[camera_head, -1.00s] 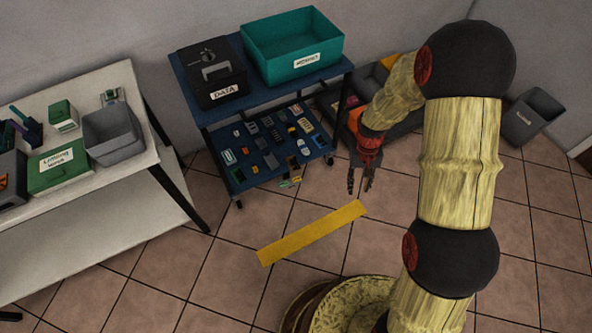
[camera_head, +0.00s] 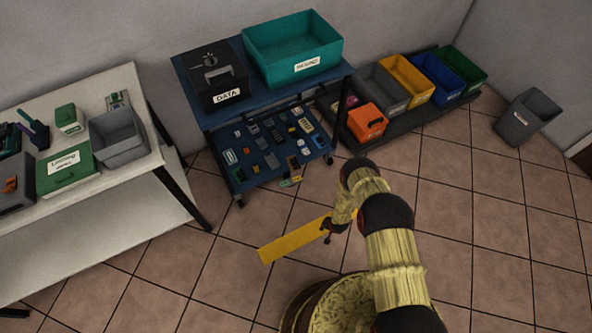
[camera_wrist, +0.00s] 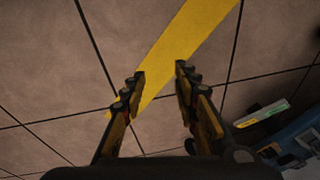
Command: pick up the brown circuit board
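My gripper (camera_head: 328,236) is low over the floor by the yellow strip, in front of the blue cart. In the wrist view its fingers (camera_wrist: 160,76) are apart with nothing between them; floor and yellow strip show behind. A small brownish piece (camera_head: 293,163), perhaps the brown circuit board, lies near the front edge of the cart's lower shelf (camera_head: 248,184). It is too small to be sure. The gripper is apart from it, nearer the camera and to its right. I cannot make out the board in the wrist view.
Several small parts crowd the lower shelf. A black DATA case (camera_head: 212,78) and a teal bin (camera_head: 293,48) stand on top. Coloured bins (camera_head: 408,78) stand to the right. The floor around the yellow strip (camera_head: 290,241) is clear.

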